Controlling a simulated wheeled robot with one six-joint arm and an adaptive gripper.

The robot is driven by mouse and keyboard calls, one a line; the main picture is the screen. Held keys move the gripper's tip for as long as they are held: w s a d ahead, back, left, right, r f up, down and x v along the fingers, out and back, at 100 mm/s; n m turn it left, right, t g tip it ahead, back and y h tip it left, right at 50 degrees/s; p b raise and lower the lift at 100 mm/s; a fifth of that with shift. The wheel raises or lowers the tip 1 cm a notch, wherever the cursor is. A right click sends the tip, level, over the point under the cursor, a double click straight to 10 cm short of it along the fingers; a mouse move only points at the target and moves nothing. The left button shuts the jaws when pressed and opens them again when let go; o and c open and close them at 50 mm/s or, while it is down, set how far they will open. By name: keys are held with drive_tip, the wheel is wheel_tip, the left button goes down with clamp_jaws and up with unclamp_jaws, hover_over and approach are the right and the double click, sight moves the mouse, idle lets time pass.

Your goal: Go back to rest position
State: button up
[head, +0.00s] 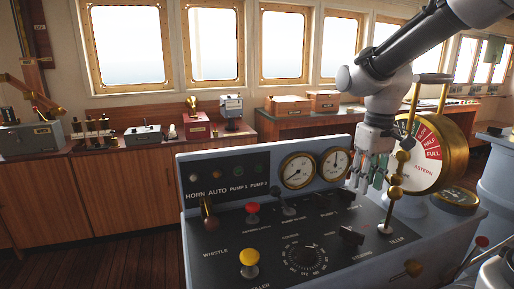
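My gripper (370,173) hangs from the arm at the right of the head view, pointing down over the back right part of the blue-grey control console (330,222). Its fingers look apart, and I see no object held between them. The brass tiller lever (393,190) stands just right of the fingers; I cannot tell whether they touch. A red knob (253,208), a yellow knob (249,257) and a brown-handled whistle lever (208,209) stand on the console's left part.
The brass engine telegraph (453,150) stands close to the right of my gripper. Two round gauges (298,171) sit on the console's back panel. Wooden cabinets (120,195) with instruments line the wall below the windows. The wooden floor (110,250) at the left is clear.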

drive_tip(key=s+d+r+m+t, duration=0.2)
drive_tip(key=s+d, duration=0.2)
drive_tip(key=s, duration=0.3)
drive_tip(key=s+d+r+m+t, duration=0.2)
drive_tip(key=s+d, duration=0.2)
drive_tip(key=s, duration=0.3)
drive_tip(key=shift+s+d, duration=0.2)
drive_tip(key=shift+s, duration=0.15)
